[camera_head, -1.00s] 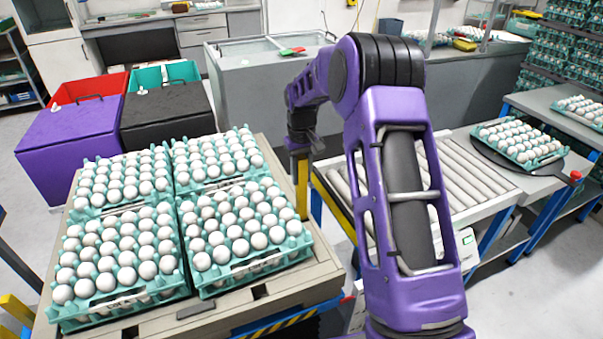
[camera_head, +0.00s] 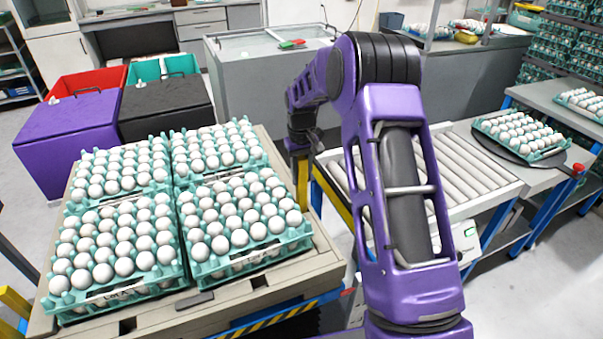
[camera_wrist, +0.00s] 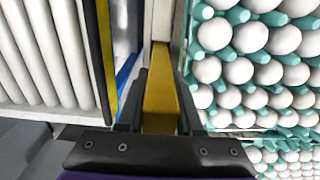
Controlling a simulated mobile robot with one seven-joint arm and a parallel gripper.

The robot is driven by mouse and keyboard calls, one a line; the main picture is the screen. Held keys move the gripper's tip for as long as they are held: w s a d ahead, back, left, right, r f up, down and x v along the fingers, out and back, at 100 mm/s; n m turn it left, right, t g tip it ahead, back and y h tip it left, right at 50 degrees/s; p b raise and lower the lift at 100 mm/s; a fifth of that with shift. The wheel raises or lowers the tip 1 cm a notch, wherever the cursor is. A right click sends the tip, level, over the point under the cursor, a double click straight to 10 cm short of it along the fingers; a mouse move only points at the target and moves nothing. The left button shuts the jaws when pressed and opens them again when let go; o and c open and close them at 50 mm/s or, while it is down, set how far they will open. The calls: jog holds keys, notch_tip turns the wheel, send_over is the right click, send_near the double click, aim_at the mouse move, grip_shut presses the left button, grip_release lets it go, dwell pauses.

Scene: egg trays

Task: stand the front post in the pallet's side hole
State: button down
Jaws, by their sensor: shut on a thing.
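My gripper (camera_head: 302,144) is beside the right edge of the pallet, pointing down. It is shut on a yellow post (camera_wrist: 160,100), which runs between the two fingers in the wrist view. The post also shows below my gripper in the head view (camera_head: 301,182), looking upright. The beige pallet (camera_head: 318,262) carries several teal trays of white eggs. Dark openings show in its front edge. I cannot make out the side hole, and the post's lower end is not clear enough to tell whether it is in it.
A roller conveyor (camera_head: 455,178) with a yellow-edged side stands close to the right of my gripper. The egg trays (camera_head: 262,253) stand close on the left. Only a narrow gap lies between. Purple and black bins (camera_head: 168,112) stand behind the pallet.

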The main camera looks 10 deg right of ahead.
jog(key=shift+f+b, duration=0.3)
jog(key=shift+f, duration=0.45)
jog(key=shift+c, duration=2.4)
grip_release()
